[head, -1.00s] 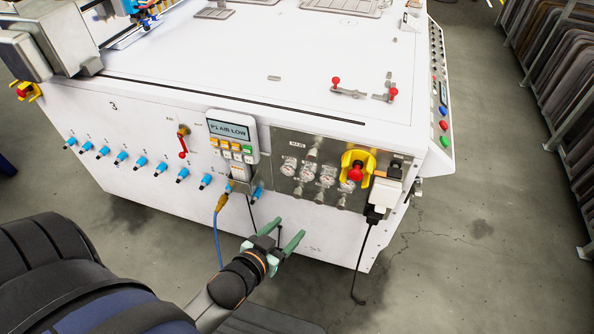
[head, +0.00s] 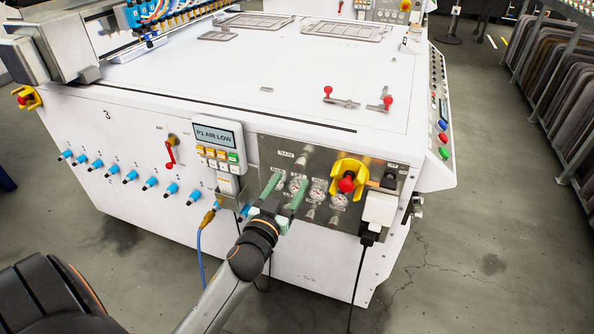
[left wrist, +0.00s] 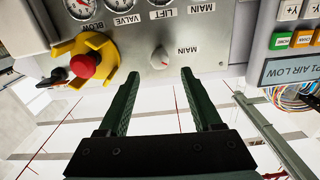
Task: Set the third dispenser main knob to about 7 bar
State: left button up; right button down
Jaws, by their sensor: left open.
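In the head view a grey knob (head: 301,160) stands at the panel's top, beside a MAIN label. My left gripper (head: 287,182) is open and empty, its green fingers over the panel's left part. In the left wrist view its fingertips (left wrist: 156,72) stand apart, with the knob just beyond them and between them. Contact cannot be told. The gauge needles are too small to read. My right gripper is not seen.
A red emergency button with yellow guard (head: 347,183) sits right of the gauges (head: 317,190). A keypad box (head: 219,147) reading "P1 AIR LOW" is to the left. A white plug (head: 379,208) with a black cable sticks out at right. Blue-tipped fittings line the front.

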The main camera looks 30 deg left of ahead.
aim_at(299, 167)
pick_arm(q)
jog(key=x, duration=0.5)
jog(key=shift+w+a, duration=0.1)
jog(key=shift+w, duration=0.2)
grip_shut()
dwell(0.4)
